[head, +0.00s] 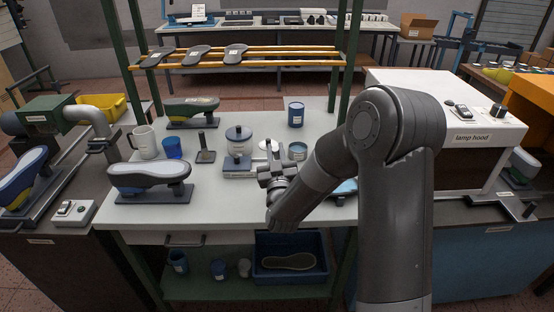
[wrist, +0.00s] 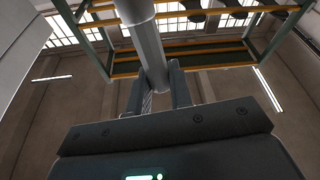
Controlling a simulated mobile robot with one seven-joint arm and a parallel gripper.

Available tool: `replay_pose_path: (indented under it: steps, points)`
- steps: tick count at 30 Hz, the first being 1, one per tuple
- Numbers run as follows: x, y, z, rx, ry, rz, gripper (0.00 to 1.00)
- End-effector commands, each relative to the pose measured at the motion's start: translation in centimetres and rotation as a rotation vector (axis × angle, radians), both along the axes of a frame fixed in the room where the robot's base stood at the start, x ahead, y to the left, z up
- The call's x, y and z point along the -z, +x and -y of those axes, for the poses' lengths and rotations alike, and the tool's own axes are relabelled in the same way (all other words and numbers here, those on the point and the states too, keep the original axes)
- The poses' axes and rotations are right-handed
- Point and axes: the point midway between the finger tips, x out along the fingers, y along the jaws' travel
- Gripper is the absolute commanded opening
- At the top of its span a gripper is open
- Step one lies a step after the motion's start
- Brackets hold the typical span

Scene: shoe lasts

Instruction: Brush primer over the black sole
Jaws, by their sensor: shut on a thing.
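A dark-topped shoe form (head: 192,108) lies on a stand at the back left of the bench. A blue form with a pale top (head: 150,174) is on a stand at the front left.
Dark soles (head: 195,54) lie on the yellow rack behind. A white mug (head: 144,141), a blue cup (head: 172,147) and a small dark stand (head: 205,150) are left of the jar. The lamp hood (head: 470,120) is at right. The front middle of the bench is clear.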

Motion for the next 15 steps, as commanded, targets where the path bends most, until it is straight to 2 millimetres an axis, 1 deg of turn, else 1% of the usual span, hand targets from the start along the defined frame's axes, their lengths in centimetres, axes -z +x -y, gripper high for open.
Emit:
replay_pose_path:
  steps: [1,9,15]
  points:
    - [-0.6,0.0,0.0,0.001,-0.001,0.002,0.0]
    - [-2.9,0.0,0.0,0.0,-0.001,0.003,0.0]
    - [-3.9,0.0,0.0,0.001,0.0,0.001,0.0]
